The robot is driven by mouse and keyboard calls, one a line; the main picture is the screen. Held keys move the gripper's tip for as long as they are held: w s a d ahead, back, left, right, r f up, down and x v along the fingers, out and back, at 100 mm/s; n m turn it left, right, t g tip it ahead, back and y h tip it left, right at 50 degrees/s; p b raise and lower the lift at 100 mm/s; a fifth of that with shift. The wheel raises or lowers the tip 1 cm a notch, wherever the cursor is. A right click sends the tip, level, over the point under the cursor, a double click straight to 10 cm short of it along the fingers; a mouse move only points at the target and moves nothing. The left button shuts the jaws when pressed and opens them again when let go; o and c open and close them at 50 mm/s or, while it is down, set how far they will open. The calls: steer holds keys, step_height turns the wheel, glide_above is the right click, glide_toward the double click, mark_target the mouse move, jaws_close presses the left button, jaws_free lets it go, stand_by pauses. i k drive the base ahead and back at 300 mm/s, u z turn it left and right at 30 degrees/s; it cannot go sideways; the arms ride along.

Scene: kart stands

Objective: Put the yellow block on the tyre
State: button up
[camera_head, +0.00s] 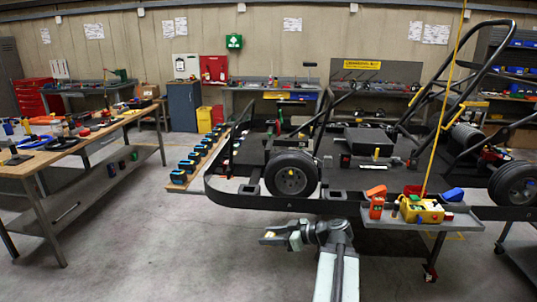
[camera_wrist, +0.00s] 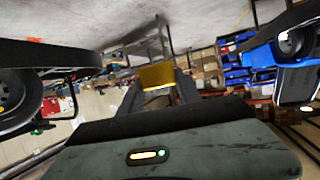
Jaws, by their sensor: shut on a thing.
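My gripper (camera_head: 270,237) is in the lower middle of the head view, in front of the kart and below its near wheel. It is shut on the yellow block (camera_head: 269,234). In the wrist view the yellow block (camera_wrist: 157,76) sits between the two grey fingers, clear of any surface. The black tyre (camera_head: 291,175) stands upright on the near side of the kart, up and slightly right of my gripper, apart from it. A dark wheel, probably this tyre (camera_wrist: 22,95), shows at the left of the wrist view, partly cut off.
The kart's black frame rail (camera_head: 350,204) runs around the tyre. A grey side table (camera_head: 458,222) at right carries a yellow box (camera_head: 422,210) and an orange tool (camera_head: 376,200). A long workbench (camera_head: 90,138) stands at left. Bare floor (camera_head: 150,240) lies left of my gripper.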

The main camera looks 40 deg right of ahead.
mark_target(293, 152)
steer(key=u, duration=0.05)
steer(key=i, duration=3)
